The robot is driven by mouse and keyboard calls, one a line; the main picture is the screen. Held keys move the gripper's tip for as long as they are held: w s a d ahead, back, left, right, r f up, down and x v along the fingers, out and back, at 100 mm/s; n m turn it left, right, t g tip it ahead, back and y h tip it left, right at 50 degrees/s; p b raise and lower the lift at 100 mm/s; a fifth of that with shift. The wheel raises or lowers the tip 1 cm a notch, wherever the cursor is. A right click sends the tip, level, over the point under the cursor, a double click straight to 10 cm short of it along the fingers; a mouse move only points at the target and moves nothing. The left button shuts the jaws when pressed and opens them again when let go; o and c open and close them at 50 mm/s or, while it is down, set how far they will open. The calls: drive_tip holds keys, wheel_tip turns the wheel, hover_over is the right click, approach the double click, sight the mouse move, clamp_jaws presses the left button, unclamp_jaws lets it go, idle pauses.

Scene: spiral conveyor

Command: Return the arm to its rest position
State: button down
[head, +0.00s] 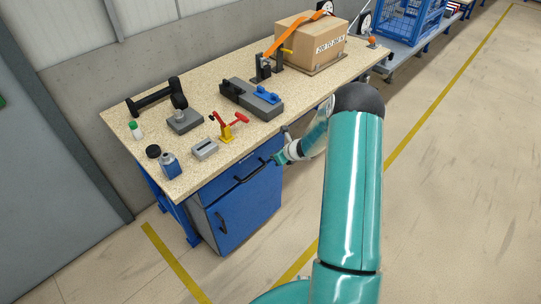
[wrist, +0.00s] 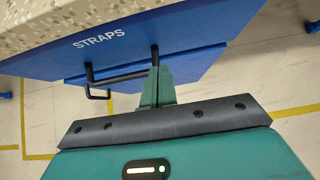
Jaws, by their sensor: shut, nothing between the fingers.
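My arm reaches out over the floor to the front of a workbench. My gripper (head: 279,159) is at the bench's front, near the right end of a blue drawer (head: 229,193). In the wrist view the green fingers of my gripper (wrist: 160,75) are together, with nothing between them. They are beside the right end of the drawer's black handle (wrist: 118,76); I cannot tell whether they touch it. The drawer front (wrist: 150,37) is marked STRAPS.
The workbench top (head: 185,192) holds a red-handled clamp (head: 227,130), a grey-black fixture (head: 250,97), bottles and a strapped cardboard box (head: 310,42). A blue cupboard door (head: 245,210) is below the drawer. The floor (head: 455,190) at right is clear.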

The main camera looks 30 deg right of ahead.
drive_tip(key=v, duration=0.8)
drive_tip(key=s+a+r+n+g+y, duration=0.1)
drive_tip(key=s+a+r+n, duration=0.3)
drive_tip(key=a+r+n, duration=0.65)
drive_tip(key=s+a+r+n+g, duration=0.1)
drive_tip(key=s+a+r+n, duration=0.55)
drive_tip(key=r, duration=0.65)
drive_tip(key=s+a+r+n+h, duration=0.2)
drive_tip(key=s+a+r+n, duration=0.1)
drive_tip(key=s+n, duration=0.4)
drive_tip(key=s+a+r+n+h, duration=0.2)
drive_tip(key=s+r+n, duration=0.4)
drive_tip(key=s, duration=0.7)
drive_tip(key=shift+a+n+g, duration=0.4)
drive_tip(key=shift+n, duration=0.6)
drive_tip(key=shift+s, duration=0.1)
